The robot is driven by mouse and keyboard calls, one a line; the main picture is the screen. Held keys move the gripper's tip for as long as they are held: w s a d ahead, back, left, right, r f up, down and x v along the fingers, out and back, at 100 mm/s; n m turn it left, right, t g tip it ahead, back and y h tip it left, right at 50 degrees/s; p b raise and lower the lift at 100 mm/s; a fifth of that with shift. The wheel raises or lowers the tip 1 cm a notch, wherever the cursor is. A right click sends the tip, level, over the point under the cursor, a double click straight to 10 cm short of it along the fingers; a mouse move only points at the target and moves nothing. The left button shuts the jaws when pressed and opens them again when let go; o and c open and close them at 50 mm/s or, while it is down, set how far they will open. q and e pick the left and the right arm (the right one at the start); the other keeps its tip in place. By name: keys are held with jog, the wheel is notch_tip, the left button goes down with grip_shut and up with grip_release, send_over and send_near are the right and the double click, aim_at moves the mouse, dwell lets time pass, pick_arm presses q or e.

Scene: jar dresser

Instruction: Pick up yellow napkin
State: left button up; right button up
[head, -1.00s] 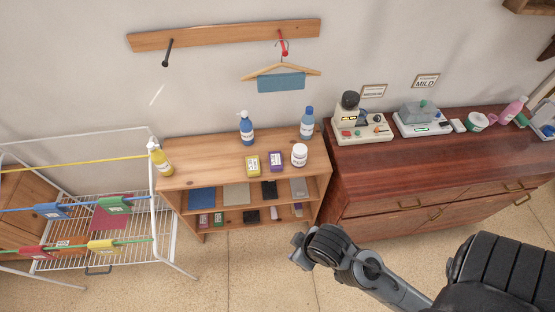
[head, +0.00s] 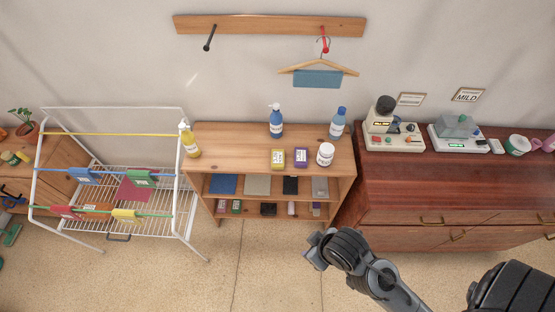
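I cannot make out a yellow napkin for certain. A yellow clip (head: 127,215) hangs on the green line of the white drying rack (head: 190,222) at the left. A blue cloth (head: 317,78) hangs from a wooden hanger on the wall. Part of my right arm reaches in at the lower right, in front of the shelf unit and dresser, touching nothing that I can see. My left arm is out of view.
Blue bottles (head: 276,120), a purple box (head: 301,158) and a white jar (head: 325,154) share the shelf top. Folded cloths (head: 257,185) lie below. A red-brown dresser (head: 430,178) with devices stands right. The floor (head: 240,270) in front is clear.

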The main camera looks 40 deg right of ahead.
dwell(0.3)
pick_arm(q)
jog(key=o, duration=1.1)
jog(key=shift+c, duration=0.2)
